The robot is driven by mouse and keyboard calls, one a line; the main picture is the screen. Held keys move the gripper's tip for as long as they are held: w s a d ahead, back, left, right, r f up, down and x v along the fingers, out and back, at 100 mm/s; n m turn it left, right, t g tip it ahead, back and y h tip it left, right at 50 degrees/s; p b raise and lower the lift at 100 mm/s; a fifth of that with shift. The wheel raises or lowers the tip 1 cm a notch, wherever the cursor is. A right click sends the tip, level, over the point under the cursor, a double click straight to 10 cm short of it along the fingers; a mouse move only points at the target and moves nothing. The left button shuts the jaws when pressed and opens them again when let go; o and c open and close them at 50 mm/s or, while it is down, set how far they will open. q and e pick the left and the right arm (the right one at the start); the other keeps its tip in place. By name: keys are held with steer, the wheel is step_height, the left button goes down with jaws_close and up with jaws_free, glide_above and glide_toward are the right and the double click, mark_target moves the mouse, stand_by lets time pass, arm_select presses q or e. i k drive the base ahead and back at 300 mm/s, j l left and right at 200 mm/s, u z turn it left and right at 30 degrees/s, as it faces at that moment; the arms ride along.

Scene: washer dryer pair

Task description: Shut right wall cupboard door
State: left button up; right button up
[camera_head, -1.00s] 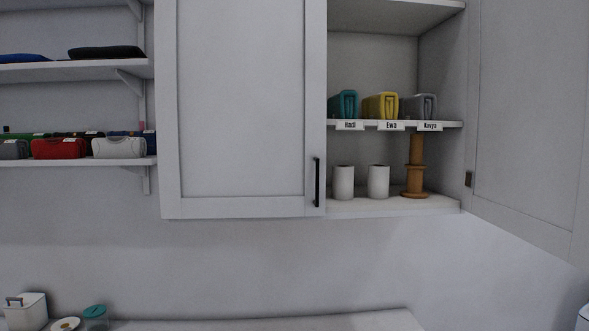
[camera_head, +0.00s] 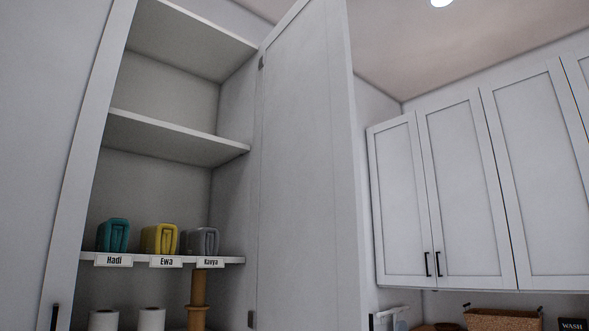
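The right wall cupboard door (camera_head: 305,180) stands wide open, swung out from the right side of the cupboard. Its inner face shows, with hinges along the cupboard's side wall. The open cupboard (camera_head: 175,135) has shelves inside. The closed left door (camera_head: 50,120) shows at the left edge, with a dark handle (camera_head: 54,317) low down. The open door's own handle is not visible. Neither of my grippers is in view.
White rolls (camera_head: 151,319) and a wooden spool (camera_head: 198,300) stand below. More closed cupboards (camera_head: 460,195) hang at the right, above a wicker basket (camera_head: 503,319).

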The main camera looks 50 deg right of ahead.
mark_target(307, 263)
steer(key=l, duration=1.1)
steer(key=k+l, duration=0.1)
steer(key=l, duration=1.45)
steer(key=k+l, duration=0.15)
steer(key=l, duration=0.65)
steer(key=k+l+z, duration=0.1)
steer(key=l, duration=0.2)
steer(key=k+l, duration=0.2)
steer(key=k+l+z, duration=0.15)
steer(key=l, duration=0.25)
steer(key=k+l, duration=0.1)
steer(key=l, duration=0.2)
steer(key=z, duration=0.05)
